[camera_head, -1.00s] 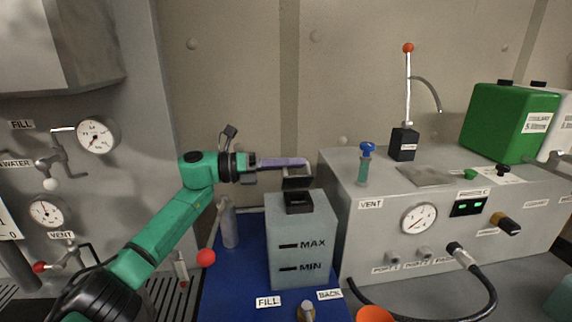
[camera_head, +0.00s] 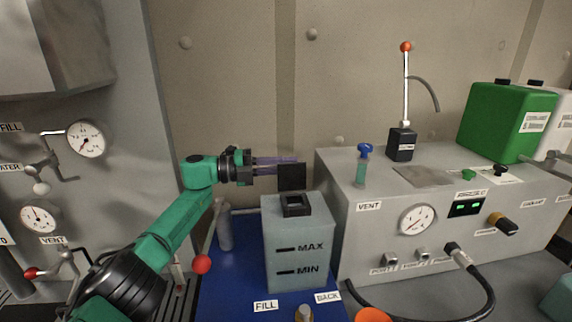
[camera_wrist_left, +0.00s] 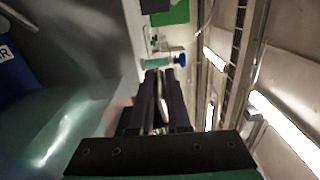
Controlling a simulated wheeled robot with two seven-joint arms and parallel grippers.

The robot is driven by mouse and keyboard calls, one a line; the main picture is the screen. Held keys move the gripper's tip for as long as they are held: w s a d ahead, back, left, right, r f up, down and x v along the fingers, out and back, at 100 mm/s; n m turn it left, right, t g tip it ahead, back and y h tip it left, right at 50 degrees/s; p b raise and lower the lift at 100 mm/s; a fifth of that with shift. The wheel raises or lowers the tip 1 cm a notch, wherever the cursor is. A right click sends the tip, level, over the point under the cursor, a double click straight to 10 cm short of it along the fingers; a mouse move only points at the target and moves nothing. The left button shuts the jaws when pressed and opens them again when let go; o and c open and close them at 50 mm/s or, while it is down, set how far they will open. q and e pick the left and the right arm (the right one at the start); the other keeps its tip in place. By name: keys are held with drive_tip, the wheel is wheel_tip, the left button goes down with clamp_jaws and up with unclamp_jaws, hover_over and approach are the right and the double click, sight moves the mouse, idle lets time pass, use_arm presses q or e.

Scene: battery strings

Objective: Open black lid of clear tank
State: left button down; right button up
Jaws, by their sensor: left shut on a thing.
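The clear tank (camera_head: 312,240), pale grey-blue with MAX and MIN marks, stands on a blue surface (camera_head: 232,285). Its black lid (camera_head: 292,178) stands about upright above the dark square neck (camera_head: 296,205), whose opening shows. My left gripper (camera_head: 278,163) comes in from the left with its purple-tinted fingers at the lid's upper left part, shut on it. In the left wrist view the dark fingers (camera_wrist_left: 162,100) lie close together, and the lid between them is hard to make out. My right gripper is not in view.
A grey console (camera_head: 385,245) with a gauge stands close to the right of the tank, a blue-capped vial (camera_head: 362,168) on top. A red-knobbed lever (camera_head: 202,263) stands left of the tank. A wall panel with gauges (camera_head: 86,139) is at left.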

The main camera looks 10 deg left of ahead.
use_arm(q)
drive_tip(key=shift+w+f+n, duration=0.15)
drive_tip(key=shift+f+n, duration=0.15)
drive_tip(key=shift+n, duration=0.2)
drive_tip(key=shift+f, duration=0.1)
drive_tip(key=c, duration=0.9)
unclamp_jaws()
drive_tip(key=shift+w+a, duration=0.1)
drive_tip(key=shift+w, duration=0.05)
drive_tip(key=b+v, duration=0.5)
drive_tip(key=v, duration=0.7)
